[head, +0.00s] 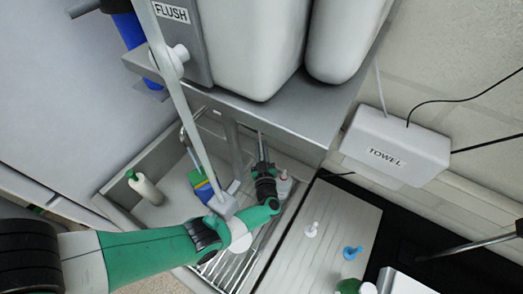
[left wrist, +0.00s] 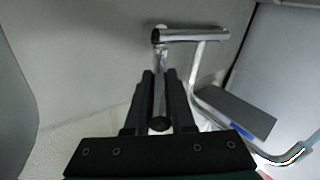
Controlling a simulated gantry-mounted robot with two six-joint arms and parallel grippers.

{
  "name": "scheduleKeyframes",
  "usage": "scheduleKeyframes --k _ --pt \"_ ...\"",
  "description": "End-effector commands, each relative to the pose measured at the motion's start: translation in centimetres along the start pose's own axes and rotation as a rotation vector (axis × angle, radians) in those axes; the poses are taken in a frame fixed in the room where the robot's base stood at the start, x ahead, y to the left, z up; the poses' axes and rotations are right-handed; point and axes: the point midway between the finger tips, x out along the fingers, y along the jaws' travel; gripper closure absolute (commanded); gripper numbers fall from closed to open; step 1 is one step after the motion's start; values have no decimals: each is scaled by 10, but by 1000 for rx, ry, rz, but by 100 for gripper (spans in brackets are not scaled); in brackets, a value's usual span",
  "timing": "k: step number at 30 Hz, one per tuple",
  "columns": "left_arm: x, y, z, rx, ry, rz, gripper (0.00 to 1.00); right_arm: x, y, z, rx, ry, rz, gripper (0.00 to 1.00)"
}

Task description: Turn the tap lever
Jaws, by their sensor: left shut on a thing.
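In the left wrist view, the chrome tap (left wrist: 195,35) shows a horizontal body at the top. Its slim lever (left wrist: 159,121) runs from the body's left end down between the dark fingers, ending in a rounded dark tip. My left gripper (left wrist: 160,78) is shut on this lever, one finger on either side. A bent chrome spout (left wrist: 278,157) extends to the lower right. My right gripper is not in view.
The steel shelf (head: 300,110) overhangs the tap area. A towel dispenser (head: 395,145) hangs on the wall.

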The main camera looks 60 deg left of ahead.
Motion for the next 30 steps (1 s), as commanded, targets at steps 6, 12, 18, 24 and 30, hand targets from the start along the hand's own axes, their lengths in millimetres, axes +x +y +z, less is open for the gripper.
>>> scheduleKeyframes --k 6,12,18,24,30 --pt "0 2 0 -2 -1 -9 100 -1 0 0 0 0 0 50" --pt "0 1 0 -2 -1 -9 100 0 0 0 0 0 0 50" --pt "0 1 0 -2 -1 -8 48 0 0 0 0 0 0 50" --pt "0 1 0 -1 -1 -9 48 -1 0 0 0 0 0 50" --pt "-14 2 -2 0 -1 -5 48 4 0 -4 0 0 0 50"
